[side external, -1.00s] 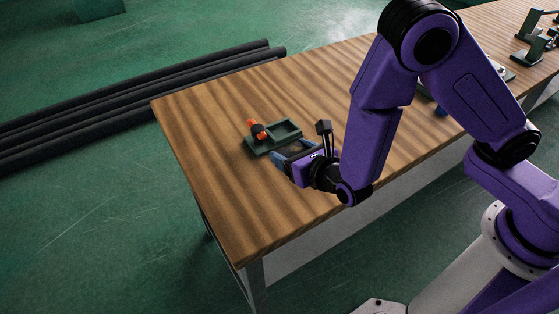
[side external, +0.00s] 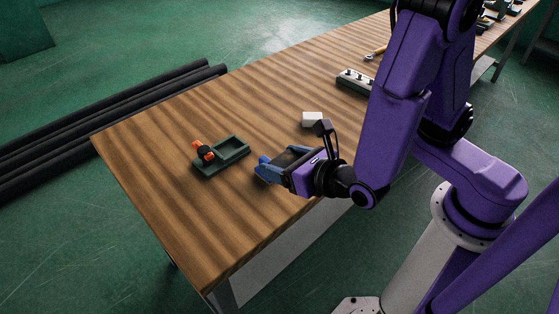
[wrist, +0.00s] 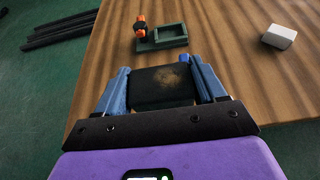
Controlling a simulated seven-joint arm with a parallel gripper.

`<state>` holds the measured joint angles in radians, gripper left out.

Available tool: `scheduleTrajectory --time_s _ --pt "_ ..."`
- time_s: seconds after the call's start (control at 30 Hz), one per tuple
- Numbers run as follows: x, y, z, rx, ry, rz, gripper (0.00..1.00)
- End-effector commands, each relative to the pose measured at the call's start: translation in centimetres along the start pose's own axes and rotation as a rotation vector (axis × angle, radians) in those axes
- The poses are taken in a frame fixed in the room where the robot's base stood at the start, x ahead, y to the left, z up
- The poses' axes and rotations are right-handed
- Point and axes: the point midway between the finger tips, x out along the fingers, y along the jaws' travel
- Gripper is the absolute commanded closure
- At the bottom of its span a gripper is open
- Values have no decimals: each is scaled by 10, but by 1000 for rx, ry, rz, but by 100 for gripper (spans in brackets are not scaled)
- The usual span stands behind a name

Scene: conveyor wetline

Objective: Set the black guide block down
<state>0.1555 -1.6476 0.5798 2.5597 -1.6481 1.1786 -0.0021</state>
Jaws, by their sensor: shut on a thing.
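My gripper (wrist: 162,80) is shut on the black guide block (wrist: 160,88), which lies between the two blue fingers and has a worn brownish patch on top. In the side view my gripper (side external: 276,162) is low over the table, right of the green fixture (side external: 237,152) and apart from it. The block (side external: 292,157) is partly hidden by the fingers there. I cannot tell whether its underside touches the table. The fixture also shows ahead in the wrist view (wrist: 171,42), with an orange and black clamp (wrist: 140,27) at its left end.
The wooden table (side external: 150,150) is clear around the fixture. A white block (side external: 312,119) lies behind my gripper. A grey strip with knobs (side external: 354,82) is farther back. Black pipes (side external: 110,125) lie on the floor.

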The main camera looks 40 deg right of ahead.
Motion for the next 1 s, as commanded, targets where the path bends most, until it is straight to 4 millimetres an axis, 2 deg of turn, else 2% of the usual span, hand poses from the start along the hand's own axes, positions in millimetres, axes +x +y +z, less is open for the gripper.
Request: scheduleTrajectory --time_s 0.17,0.27,0.5,0.7,0.83,1.0 --pt "6 -12 8 15 0 -27 62" --pt "17 -27 21 32 -1 -63 62" --pt "49 -90 69 79 -3 -169 62" --pt "61 -146 106 105 -5 -236 62" --pt "64 -172 121 113 -3 -263 62" --pt "64 -187 130 116 -1 -276 62"
